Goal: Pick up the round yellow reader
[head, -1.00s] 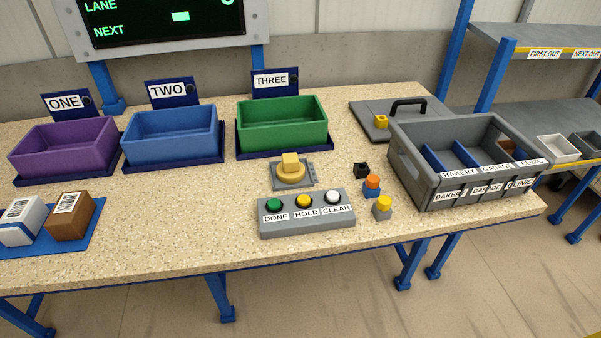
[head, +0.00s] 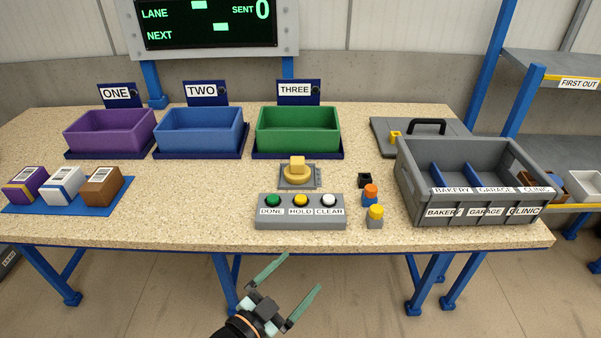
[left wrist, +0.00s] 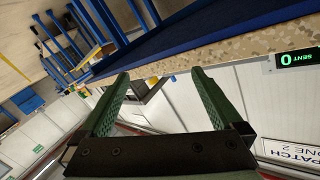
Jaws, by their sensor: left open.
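The round yellow reader (head: 298,176) sits on a small grey plate (head: 284,185) behind the button box, with a pale yellow block-shaped grip on top. My left gripper (head: 303,271) is open and empty, in front of the table's front edge, well short of the reader and apart from it. In the left wrist view my left gripper (left wrist: 160,72) shows two green fingers spread apart with nothing between them; I cannot make out the reader there. My right gripper is not in view.
The button box (head: 300,212) stands between my left gripper and the reader. The green bin (head: 298,141) is behind the reader. Small orange (head: 370,195) and yellow-topped (head: 375,218) pieces and a grey divided crate (head: 410,190) stand to the right. Boxes lie on a blue mat (head: 60,210) at left.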

